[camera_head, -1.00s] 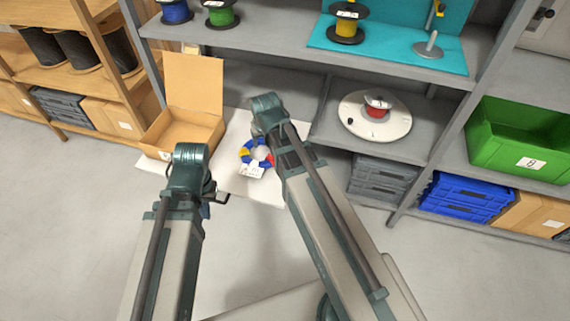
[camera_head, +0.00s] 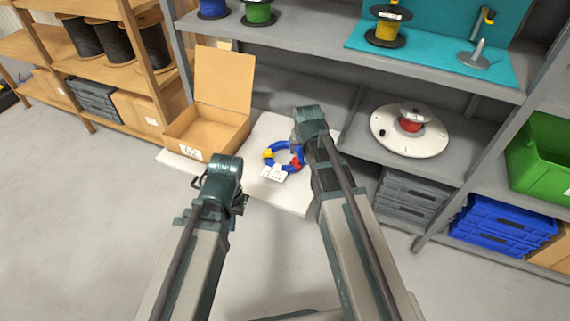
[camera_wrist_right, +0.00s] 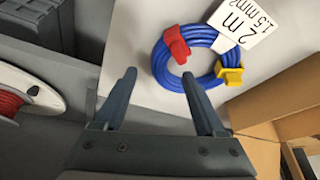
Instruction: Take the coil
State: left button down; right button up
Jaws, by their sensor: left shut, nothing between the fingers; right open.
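The coil (camera_head: 263,146) is a ring of blue cable with a red clip, a yellow clip and a white label. My left gripper (camera_head: 238,205) is shut and empty, in front of the board and left of the coil.
A white turntable with a red reel (camera_head: 410,128) sits on the shelf to the right. Grey crates (camera_head: 408,198) and a blue crate (camera_head: 500,225) are below. The floor at left is clear.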

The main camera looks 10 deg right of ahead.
aim_at(302, 156)
pick_arm(q)
jog(key=shift+f, duration=0.6)
pick_arm(e)
jog(key=shift+w+f, duration=0.25)
jog(key=shift+f, duration=0.3)
pick_arm(q)
jog(key=shift+f, duration=0.1)
pick_arm(e)
jog(key=shift+d+f, duration=0.1)
jog(key=b+x, duration=0.5)
jog(key=shift+w, duration=0.25)
pick_arm(q)
notch_tip(302, 156, down, 4)
jog(key=shift+f, duration=0.15)
pick_arm(e)
grip_shut()
